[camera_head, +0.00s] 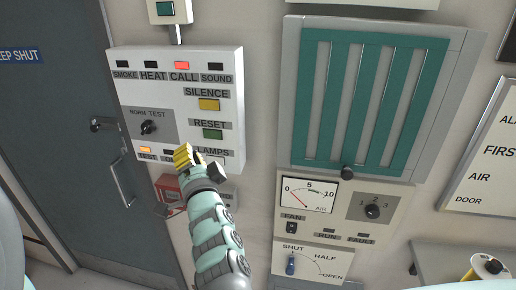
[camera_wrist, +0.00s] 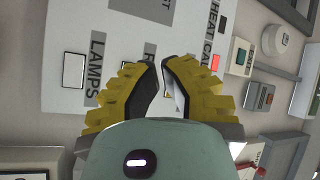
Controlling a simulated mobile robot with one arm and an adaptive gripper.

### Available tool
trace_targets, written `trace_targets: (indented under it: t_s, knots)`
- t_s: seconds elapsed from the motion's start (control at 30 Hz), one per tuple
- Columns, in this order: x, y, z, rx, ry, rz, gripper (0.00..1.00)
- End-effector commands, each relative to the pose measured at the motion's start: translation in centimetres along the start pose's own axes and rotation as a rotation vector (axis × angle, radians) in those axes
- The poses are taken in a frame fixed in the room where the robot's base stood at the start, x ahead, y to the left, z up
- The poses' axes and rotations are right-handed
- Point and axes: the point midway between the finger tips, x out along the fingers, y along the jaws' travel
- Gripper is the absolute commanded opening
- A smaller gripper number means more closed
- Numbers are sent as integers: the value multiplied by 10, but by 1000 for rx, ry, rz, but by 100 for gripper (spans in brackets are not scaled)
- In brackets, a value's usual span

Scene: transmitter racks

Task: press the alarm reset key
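My gripper (camera_head: 183,150) has yellow fingers and is in front of the panel, below and left of the reset key in the head view. I see no contact with the key. In the wrist view my gripper's fingertips (camera_wrist: 161,62) are close together with nothing held. The fingers hide part of the panel there, and I cannot make out the reset key.
A NORM/TEST rotary switch (camera_head: 148,128) is on the panel's left side. A red box (camera_head: 168,190) is below the panel. A teal louvred grille (camera_head: 330,95) and a fan control panel (camera_head: 340,215) are to the right; a grey door (camera_head: 60,120) is left.

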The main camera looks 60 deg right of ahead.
Motion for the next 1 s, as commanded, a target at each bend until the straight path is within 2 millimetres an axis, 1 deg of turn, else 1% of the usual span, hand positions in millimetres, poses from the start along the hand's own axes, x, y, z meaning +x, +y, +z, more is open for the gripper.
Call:
trace_targets:
  t_s: [0.03, 0.2, 0.3, 0.4, 0.7, 1.0]
  knots:
    - [6, 5, 0, -2, -2, -5, 0]
    - [25, 18, -9, -4, -4, -3, 0]
    - [37, 21, -16, -3, 0, -7, 0]
    - [44, 25, -20, 0, -4, -1, 0]
    - [58, 29, -28, 0, -3, -5, 0]
    - [59, 29, -31, 0, -1, -5, 0]
